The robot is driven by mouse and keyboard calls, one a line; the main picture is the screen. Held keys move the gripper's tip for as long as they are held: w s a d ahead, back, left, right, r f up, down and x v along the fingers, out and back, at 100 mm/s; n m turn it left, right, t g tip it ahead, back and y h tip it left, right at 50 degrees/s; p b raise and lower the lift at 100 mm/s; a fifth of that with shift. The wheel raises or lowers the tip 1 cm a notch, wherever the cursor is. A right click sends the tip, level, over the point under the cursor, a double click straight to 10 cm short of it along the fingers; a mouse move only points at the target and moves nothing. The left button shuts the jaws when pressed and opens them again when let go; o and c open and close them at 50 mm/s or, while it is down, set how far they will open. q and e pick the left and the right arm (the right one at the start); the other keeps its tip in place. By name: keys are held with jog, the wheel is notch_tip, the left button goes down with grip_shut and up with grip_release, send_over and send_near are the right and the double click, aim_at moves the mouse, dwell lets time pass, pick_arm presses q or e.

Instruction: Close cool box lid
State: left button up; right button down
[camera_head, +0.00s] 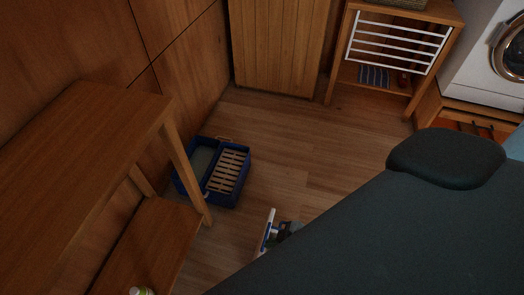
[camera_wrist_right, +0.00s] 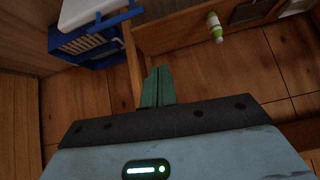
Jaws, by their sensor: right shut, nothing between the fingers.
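The blue cool box (camera_head: 227,199) stands on the floor beside the wooden bench, in the left middle of the head view. Its right part shows pale slats, and a grey-blue panel or hollow lies on its left; I cannot tell which. In the right wrist view the cool box (camera_wrist_right: 98,60) is at the upper left, with a pale, blue-edged panel, apparently its raised lid (camera_wrist_right: 90,10), above the slats. My right gripper (camera_wrist_right: 157,72) is shut and empty, apart from the box. In the head view it (camera_head: 279,233) is small and partly hidden by my arm. My left gripper is out of view.
A wooden bench with a lower shelf (camera_head: 150,245) stands close to the box, its leg right beside it. A green-and-white bottle (camera_wrist_right: 215,27) is on the shelf. A rack table (camera_head: 395,75) and a washing machine (camera_head: 490,60) stand at the back right. The middle floor is clear.

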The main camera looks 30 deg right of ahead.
jog(key=n+b, duration=0.1)
jog(key=b, duration=0.1)
send_over(266, 235)
jog(key=s+d, duration=0.1)
jog(key=s, duration=0.1)
notch_tip(266, 235, down, 2)
jog(key=shift+h, duration=0.3)
jog(key=w+f, duration=0.1)
jog(key=f, duration=0.2)
jog(key=w+a+f+b, duration=0.1)
jog(key=f, duration=0.1)
jog(key=w+f+b, duration=0.1)
jog(key=f, duration=0.2)
jog(key=shift+w+a+f, duration=0.15)
jog(key=shift+a+f, duration=0.2)
jog(key=shift+a, duration=0.05)
jog(key=shift+s+d+f, duration=0.2)
jog(key=shift+s+d, duration=0.15)
jog(key=shift+s, duration=0.1)
jog(key=shift+s+d+b, duration=0.15)
jog(key=shift+b, duration=0.2)
